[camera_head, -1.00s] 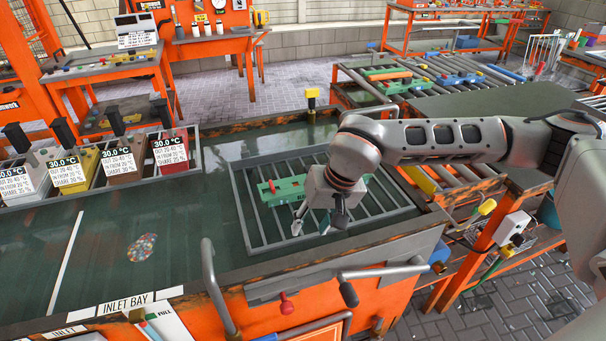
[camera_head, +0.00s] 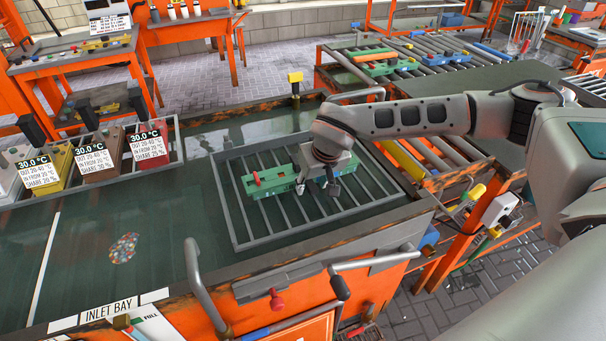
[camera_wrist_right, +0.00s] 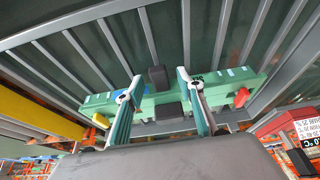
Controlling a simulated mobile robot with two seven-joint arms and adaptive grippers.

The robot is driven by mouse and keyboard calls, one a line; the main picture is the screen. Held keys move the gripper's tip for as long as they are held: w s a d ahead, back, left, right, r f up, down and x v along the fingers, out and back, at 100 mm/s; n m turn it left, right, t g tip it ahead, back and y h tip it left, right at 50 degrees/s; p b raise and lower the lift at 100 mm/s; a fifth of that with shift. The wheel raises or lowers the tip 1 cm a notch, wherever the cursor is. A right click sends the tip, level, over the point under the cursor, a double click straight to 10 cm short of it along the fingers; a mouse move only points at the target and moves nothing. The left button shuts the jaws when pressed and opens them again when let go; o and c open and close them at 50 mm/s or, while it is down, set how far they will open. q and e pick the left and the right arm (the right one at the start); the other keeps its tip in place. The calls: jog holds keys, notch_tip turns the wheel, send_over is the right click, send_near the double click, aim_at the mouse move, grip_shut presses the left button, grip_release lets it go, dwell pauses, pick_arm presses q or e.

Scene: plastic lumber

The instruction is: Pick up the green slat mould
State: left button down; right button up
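The green slat mould (camera_head: 268,184) lies on a grey slatted rack at the inlet bay in the head view. A red knob shows near its left end. My right gripper (camera_head: 317,188) is over the mould's right part and hides some of it. In the right wrist view, the mould (camera_wrist_right: 222,88) runs across behind the fingers. My right gripper (camera_wrist_right: 160,92) has its fingers apart there. Black blocks show at both long edges of the mould; whether they touch it is unclear. My left gripper is not in view.
The grey rack (camera_head: 243,243) has bare slats around the mould. Yellow, brown and red bins (camera_head: 150,150) stand at left. A metal handrail (camera_head: 205,290) rises at the front edge. Another green mould (camera_head: 385,65) lies on the rollers behind.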

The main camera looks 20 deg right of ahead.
grip_shut()
jog(key=shift+w, duration=0.2)
jog(key=shift+r, duration=0.15)
